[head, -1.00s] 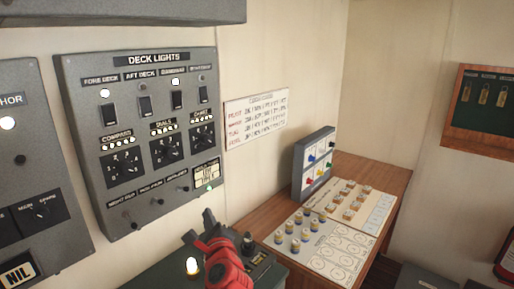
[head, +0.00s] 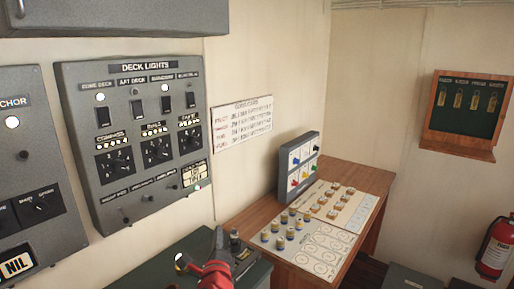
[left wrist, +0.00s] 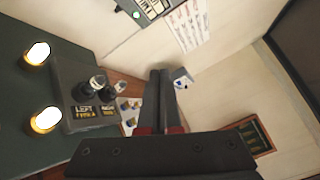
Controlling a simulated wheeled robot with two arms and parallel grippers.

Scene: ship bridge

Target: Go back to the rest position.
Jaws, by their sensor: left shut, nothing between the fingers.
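My left gripper (head: 217,245) is low in the middle of the head view, its red and black arm coming up from the bottom edge. It is in the air in front of the dark green console (head: 190,255). In the left wrist view its two dark fingers (left wrist: 160,95) lie together, shut and empty. The deck lights panel (head: 140,140) is on the wall to the upper left, apart from the gripper. My right gripper is in neither view.
A wooden desk (head: 262,215) to the right carries a sheet with several small jars (head: 280,232) and an upright grey box (head: 298,165). A key cabinet (head: 466,115) hangs on the right wall. A fire extinguisher (head: 495,248) stands below it. Lit lamps (left wrist: 45,120) sit near the gripper.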

